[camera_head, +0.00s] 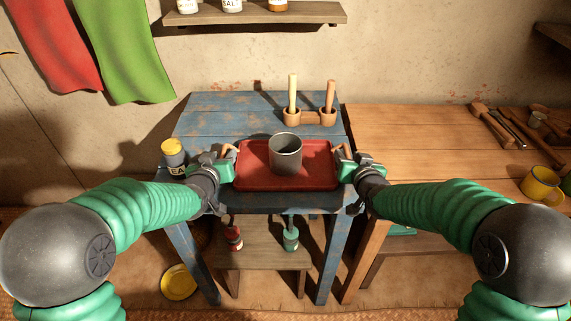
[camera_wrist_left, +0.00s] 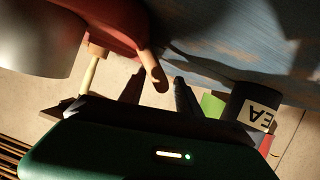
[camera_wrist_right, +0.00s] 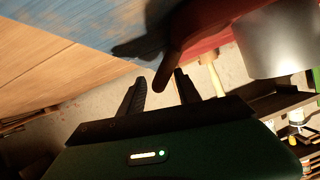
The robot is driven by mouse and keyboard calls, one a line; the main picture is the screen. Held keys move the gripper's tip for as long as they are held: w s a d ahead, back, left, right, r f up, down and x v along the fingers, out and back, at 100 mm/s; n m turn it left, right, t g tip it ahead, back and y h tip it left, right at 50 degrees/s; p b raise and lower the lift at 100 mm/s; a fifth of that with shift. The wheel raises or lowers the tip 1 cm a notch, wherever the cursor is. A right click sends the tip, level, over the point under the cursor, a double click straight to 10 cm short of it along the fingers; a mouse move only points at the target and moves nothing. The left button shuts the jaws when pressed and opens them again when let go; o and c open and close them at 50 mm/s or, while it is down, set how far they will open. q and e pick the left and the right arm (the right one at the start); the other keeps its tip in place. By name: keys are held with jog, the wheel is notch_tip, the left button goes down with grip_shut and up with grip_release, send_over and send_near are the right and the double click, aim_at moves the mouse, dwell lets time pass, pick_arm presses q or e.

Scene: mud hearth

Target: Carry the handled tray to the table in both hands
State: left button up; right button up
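The red handled tray (camera_head: 255,178) is at the front of the blue table (camera_head: 215,128) and appears to rest on it. A grey metal cup (camera_head: 285,153) stands upright on the tray. My left gripper (camera_head: 230,160) is at the tray's left handle. In the left wrist view the handle end (camera_wrist_left: 155,78) lies between my spread fingers, with gaps beside it. My right gripper (camera_head: 345,160) is at the right handle. In the right wrist view that handle end (camera_wrist_right: 166,75) lies between spread fingers. Whether any finger touches a handle, I cannot tell.
A yellow-lidded jar (camera_head: 174,155) stands close to my left gripper. A low stool (camera_head: 262,252) stands below.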

pick_arm(q)
jog(key=shift+w+f, duration=0.15)
jog(key=shift+w, duration=0.35)
pick_arm(e)
jog(key=shift+w+f, duration=0.15)
jog(key=shift+w, duration=0.35)
pick_arm(q)
grip_shut()
pick_arm(e)
grip_shut()
pick_arm(q)
jog(key=shift+a, duration=0.1)
pick_arm(e)
jog(key=shift+d, duration=0.1)
